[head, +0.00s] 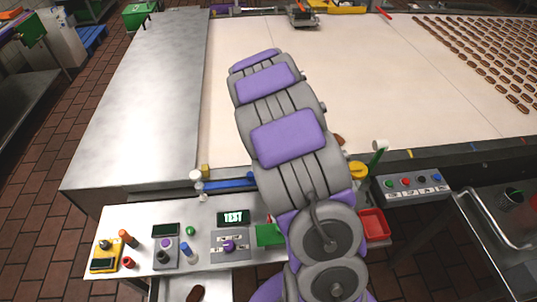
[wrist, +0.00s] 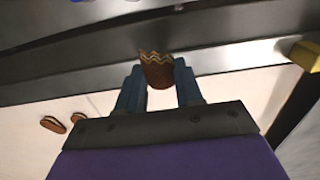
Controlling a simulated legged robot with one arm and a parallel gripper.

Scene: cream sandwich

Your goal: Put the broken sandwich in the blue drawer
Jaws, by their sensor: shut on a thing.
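The broken sandwich (wrist: 157,73) is brown with a jagged, zigzag broken edge and shows in the wrist view. My gripper (wrist: 158,78) is shut on it, with one dark blue finger on each side. It is held near the dark metal edge of the pale conveyor belt. In the head view my arm hides the gripper and the held piece. A blue bar-like part (head: 230,184) lies along the belt's near edge, left of my arm; I cannot tell whether it is the blue drawer.
A control panel (head: 135,218) with knobs stands in front of the belt. A green tray (head: 270,235) and a red tray (head: 374,224) flank my arm. Whole sandwiches (head: 490,65) lie in rows at the far right. Two brown pieces (wrist: 54,124) lie on the belt.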

